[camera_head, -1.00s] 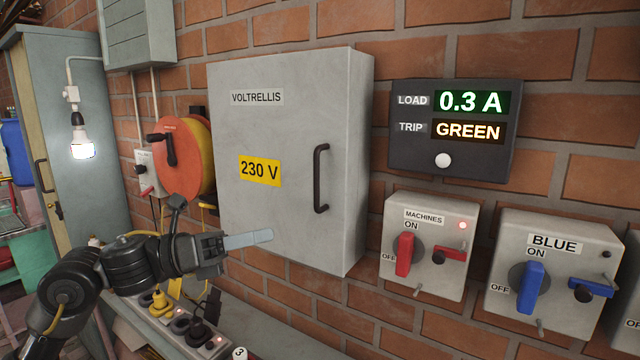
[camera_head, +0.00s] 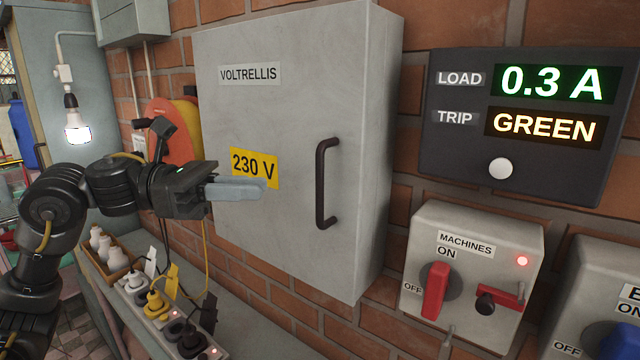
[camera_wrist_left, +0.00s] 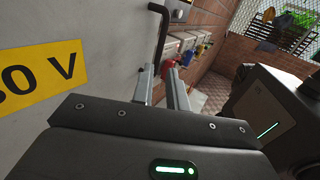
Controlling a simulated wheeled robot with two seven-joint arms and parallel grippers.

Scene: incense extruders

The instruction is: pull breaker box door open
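The grey breaker box door (camera_head: 255,110) is shut, with a "VOLTRELLIS" label and a yellow "230 V" label. Its dark vertical handle (camera_head: 323,185) is on the door's right side. My left gripper (camera_head: 262,190) is in front of the door, left of the handle and apart from it, its fingers pointing right. In the left wrist view the two fingers (camera_wrist_left: 160,80) stand apart with nothing between them. The handle (camera_wrist_left: 158,38) is beyond the fingertips there, and the yellow label (camera_wrist_left: 38,76) is at the left. My right gripper is not in view.
Right of the box are a black load display (camera_head: 520,120) and a grey machines switch box (camera_head: 470,265) with a red knob. A power strip (camera_head: 170,320) with plugs is on the shelf below. An orange cable reel (camera_head: 172,130) hangs at the left.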

